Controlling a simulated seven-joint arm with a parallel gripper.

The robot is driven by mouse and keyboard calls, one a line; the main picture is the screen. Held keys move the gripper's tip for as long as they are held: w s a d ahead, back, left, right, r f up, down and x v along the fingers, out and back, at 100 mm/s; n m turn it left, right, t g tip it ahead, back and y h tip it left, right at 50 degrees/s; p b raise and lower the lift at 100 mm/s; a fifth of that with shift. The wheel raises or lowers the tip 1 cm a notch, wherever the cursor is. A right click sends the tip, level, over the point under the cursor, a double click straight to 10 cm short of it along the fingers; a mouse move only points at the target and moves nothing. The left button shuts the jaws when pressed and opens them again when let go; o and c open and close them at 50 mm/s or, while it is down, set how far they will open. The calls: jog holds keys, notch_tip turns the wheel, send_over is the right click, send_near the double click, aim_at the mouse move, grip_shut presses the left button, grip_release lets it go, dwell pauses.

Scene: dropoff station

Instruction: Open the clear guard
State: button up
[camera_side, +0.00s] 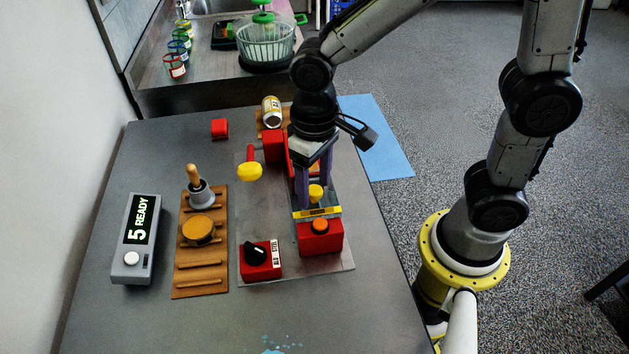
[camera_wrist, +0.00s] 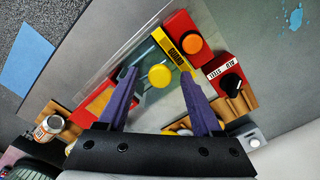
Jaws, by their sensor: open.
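The clear guard (camera_wrist: 172,48) is a see-through panel with a yellow and black striped bar along one edge, beside the red box with the orange button. A yellow knob (camera_wrist: 160,76) stands up on the guard; it also shows in the side view (camera_side: 316,193). My gripper (camera_side: 316,204) points down over the station with its purple fingers apart. In the wrist view my gripper (camera_wrist: 160,82) has one finger on each side of the yellow knob, with gaps showing. I cannot tell whether the fingertips reach the knob's height. The guard looks closed, partly hidden by my fingers in the side view.
The red box with the orange button (camera_side: 320,226) is directly in front of the guard. A red selector box with a black dial (camera_side: 257,258) and a red lever with a yellow knob (camera_side: 250,171) stand to the left. A wooden rack (camera_side: 201,281) and a grey display unit (camera_side: 139,238) are farther left.

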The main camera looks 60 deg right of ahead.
jog(key=shift+c, duration=0.4)
grip_shut()
dwell(0.9)
